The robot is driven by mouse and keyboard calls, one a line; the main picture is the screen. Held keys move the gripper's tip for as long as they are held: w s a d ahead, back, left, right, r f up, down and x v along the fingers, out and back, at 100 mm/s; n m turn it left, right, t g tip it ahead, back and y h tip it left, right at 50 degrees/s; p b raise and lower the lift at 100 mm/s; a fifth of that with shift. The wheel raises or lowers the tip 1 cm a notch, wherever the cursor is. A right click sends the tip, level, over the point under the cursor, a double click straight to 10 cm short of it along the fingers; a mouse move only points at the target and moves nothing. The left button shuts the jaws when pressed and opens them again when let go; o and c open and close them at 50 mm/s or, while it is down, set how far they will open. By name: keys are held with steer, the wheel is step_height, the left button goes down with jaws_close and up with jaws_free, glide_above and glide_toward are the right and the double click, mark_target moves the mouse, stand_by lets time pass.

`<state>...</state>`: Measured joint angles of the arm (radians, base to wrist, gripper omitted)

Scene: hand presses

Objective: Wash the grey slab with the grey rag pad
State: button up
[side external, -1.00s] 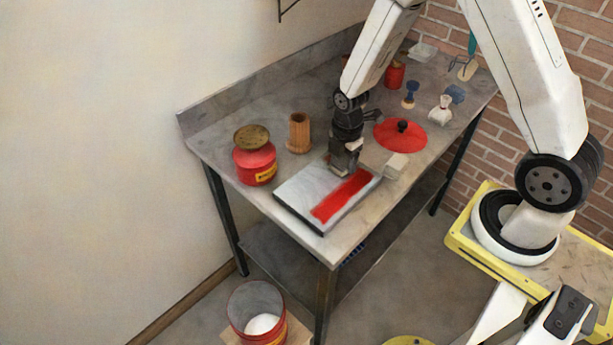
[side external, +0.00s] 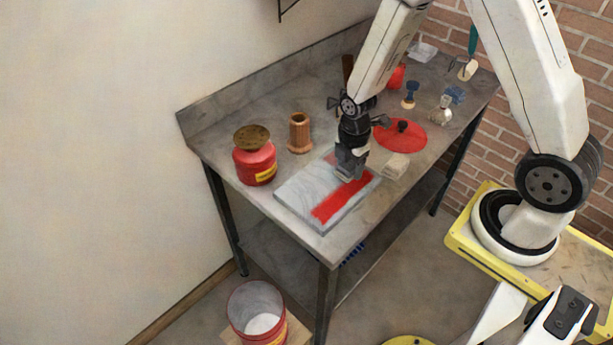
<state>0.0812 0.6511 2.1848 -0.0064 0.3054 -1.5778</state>
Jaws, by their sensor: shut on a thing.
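The grey slab (side external: 298,193) lies flat near the front edge of the metal table. A broad red stripe (side external: 340,199) runs along its right side, and a faint reddish patch shows near its back edge. My gripper (side external: 350,171) points down over the back right part of the slab, at the upper end of the stripe. It is shut on a small grey thing that I take for the grey rag pad (side external: 349,177). The jaws mostly hide the pad, and I cannot tell whether it touches the slab.
A pale block (side external: 397,165) and a red disc (side external: 411,136) with a dark knob are to the right. Stamps stand farther back.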

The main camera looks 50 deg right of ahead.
mark_target(311, 216)
steer(key=shift+a, duration=7.6)
steer(key=shift+s+a, duration=0.15)
steer(key=shift+s, duration=0.9)
steer(key=shift+d, duration=9.45)
steer(key=shift+d+r, duration=0.1)
steer(key=shift+d, duration=0.1)
step_height(311, 216, up, 8)
steer(key=shift+a, duration=0.15)
steer(key=w+a, duration=0.3)
steer(key=a, duration=0.6)
steer(key=shift+n, duration=0.4)
steer(key=shift+w+a+f, duration=0.1)
steer(key=shift+f, duration=1)
steer(key=shift+a+f, duration=0.1)
steer(key=shift+f, duration=1)
